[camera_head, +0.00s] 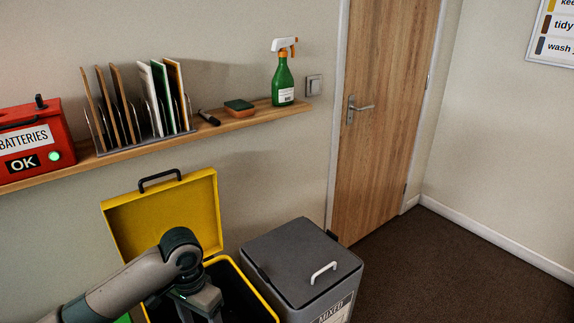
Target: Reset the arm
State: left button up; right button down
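My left arm comes in from the lower left. My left gripper (201,308) points down over the opening of the yellow bin (249,283), near the bottom edge of the view. Its fingertips are cut off or too dark to see, so I cannot tell whether it is open or holds anything. The yellow bin's lid (172,207) stands open against the wall. The bin's inside is dark and mostly hidden by my arm. My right gripper is not in view.
A grey bin (290,252) marked "MIXED" stands right of the yellow one, lid shut. A wall shelf (252,121) holds a red battery box (30,141), a rack of boards (140,105), a marker (209,118), a sponge (239,108) and a spray bottle (283,78). Floor at right is clear.

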pick_arm(q)
jog(key=s+d+f+t+h, duration=0.3)
jog(key=s+d+f, duration=0.5)
jog(key=s+f, duration=0.3)
jog(key=s+a+n+t+y, duration=0.1)
jog(key=s+a+n+y, duration=0.1)
jog(key=s+a, duration=0.5)
jog(key=s+a+n+t+y, duration=0.15)
jog(key=s+a, duration=0.25)
jog(key=s, duration=0.5)
jog(key=w+d+f+h, duration=0.1)
jog(key=w+d+f, duration=0.15)
jog(key=f, duration=0.85)
jog(key=w+d+f, duration=0.1)
jog(key=w+f, duration=0.3)
jog(key=f, duration=0.6)
jog(key=s+d+f+t, duration=0.1)
jog(key=s+f, duration=0.1)
jog(key=f, duration=0.6)
jog(key=s+f+t, duration=0.1)
jog(key=s+f, duration=0.1)
jog(key=f, duration=0.6)
jog(key=shift+s+d+f+h, duration=0.15)
jog(key=shift+s+d+h, duration=0.2)
jog(key=shift+s+h, duration=0.1)
jog(key=shift+m, duration=0.25)
jog(key=shift+w, duration=0.1)
